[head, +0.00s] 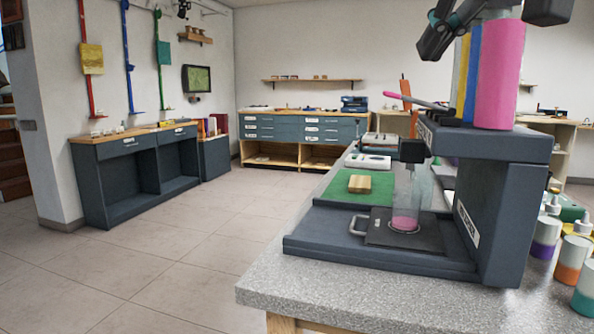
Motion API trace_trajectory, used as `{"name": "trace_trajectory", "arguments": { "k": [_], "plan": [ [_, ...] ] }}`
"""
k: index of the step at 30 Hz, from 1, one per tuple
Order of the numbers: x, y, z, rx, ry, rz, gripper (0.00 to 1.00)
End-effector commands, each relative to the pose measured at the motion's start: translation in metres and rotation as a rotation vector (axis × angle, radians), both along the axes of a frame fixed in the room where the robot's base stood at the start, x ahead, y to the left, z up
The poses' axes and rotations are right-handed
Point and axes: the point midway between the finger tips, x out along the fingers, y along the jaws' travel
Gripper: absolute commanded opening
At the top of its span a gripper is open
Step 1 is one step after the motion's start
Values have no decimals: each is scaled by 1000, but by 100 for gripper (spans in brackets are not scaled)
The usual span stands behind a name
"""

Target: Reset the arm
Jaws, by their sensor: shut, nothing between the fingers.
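My gripper (430,46) shows at the top right edge, dark and partly cut off by the frame. It is shut and empty, in front of the upper part of the dispenser and near its pink cylinder (498,75). The dark blue-grey dispenser (515,215) stands on a speckled grey counter (300,285). A lever with a pink handle (415,101) sticks out to the left from its top. A clear container (408,198) with a little pink at its bottom stands upright under the spout, on a dark plate (385,238) with a handle.
A wooden block (360,184) lies on a green mat (340,192) behind the dispenser's base. Several bottles with coloured bands stand at the right edge, one orange-banded (571,262). Open tiled floor (190,250) lies left of the counter. Cabinets (140,175) line the walls.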

Motion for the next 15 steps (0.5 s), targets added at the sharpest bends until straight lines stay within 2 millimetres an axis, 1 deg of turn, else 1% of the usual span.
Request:
{"name": "trace_trajectory", "arguments": {
  "k": [5, 7, 11, 12, 14, 15],
  "plan": [
    [6, 0, -33, 19, 40, -28, 0],
    [8, 0, -52, 25, 60, -43, 0],
    [11, 0, -99, 34, 105, -75, 0],
    [11, 0, -115, 34, 119, -83, 0],
    [10, 0, -140, 33, 138, -96, 0],
    [8, 1, -156, 33, 152, -104, 0]
  ]
}}
